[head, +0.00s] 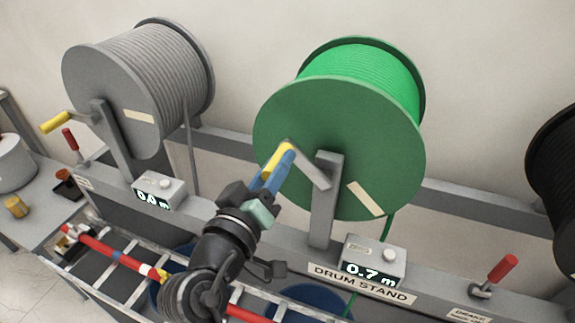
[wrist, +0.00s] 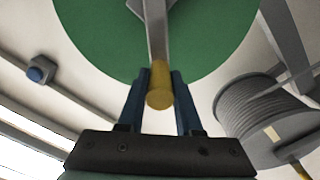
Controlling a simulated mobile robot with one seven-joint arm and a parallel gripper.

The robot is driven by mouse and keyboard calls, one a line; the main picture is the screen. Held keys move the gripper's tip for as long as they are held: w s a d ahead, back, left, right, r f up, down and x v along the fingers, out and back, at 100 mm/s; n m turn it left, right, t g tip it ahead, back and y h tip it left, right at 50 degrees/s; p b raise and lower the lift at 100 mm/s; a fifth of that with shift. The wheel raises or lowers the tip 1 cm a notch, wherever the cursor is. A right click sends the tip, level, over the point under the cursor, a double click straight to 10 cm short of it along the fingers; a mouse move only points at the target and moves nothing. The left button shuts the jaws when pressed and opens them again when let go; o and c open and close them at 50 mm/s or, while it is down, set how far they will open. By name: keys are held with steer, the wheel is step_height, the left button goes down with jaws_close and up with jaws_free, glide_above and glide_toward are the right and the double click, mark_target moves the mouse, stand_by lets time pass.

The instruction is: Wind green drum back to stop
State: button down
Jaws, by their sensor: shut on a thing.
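The green drum (head: 330,155) stands upright on the drum stand (head: 324,225), wound with bright green cable (head: 365,75). A grey crank arm (head: 310,168) runs from its hub up and left to a yellow handle (head: 275,158). My gripper (head: 280,165) is shut on the yellow handle. In the wrist view my blue fingers (wrist: 160,90) lie on both sides of the handle (wrist: 160,92), with the green flange (wrist: 100,40) behind. The counter (head: 373,265) below the drum reads 0.7 m. A green cable (head: 387,228) hangs down behind the counter.
A grey drum (head: 140,85) with its own yellow crank handle (head: 55,122) stands at left, its counter (head: 158,192) reading 0.0 m. A black drum (head: 558,170) is at far right. Red-handled levers (head: 502,269) stick up from the stand. A ladder-like tray (head: 95,262) lies in front.

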steer(key=f+n, duration=0.1)
steer(key=a+n, duration=0.1)
steer(key=f+n, duration=0.1)
steer(key=shift+w+a+f+b, duration=0.25)
steer(key=shift+a+f+b, duration=0.05)
steer(key=shift+b, duration=0.1)
step_height(320, 180, down, 7)
steer(key=n+b, duration=0.2)
steer(key=n, duration=0.5)
steer(key=shift+a+n, duration=0.15)
steer(key=shift+n, duration=0.25)
steer(key=shift+f, duration=0.2)
steer(key=c, duration=0.8)
jaws_free()
steer(key=shift+c, duration=0.2)
steer(key=shift+o, duration=1.2)
steer(key=shift+r, duration=0.25)
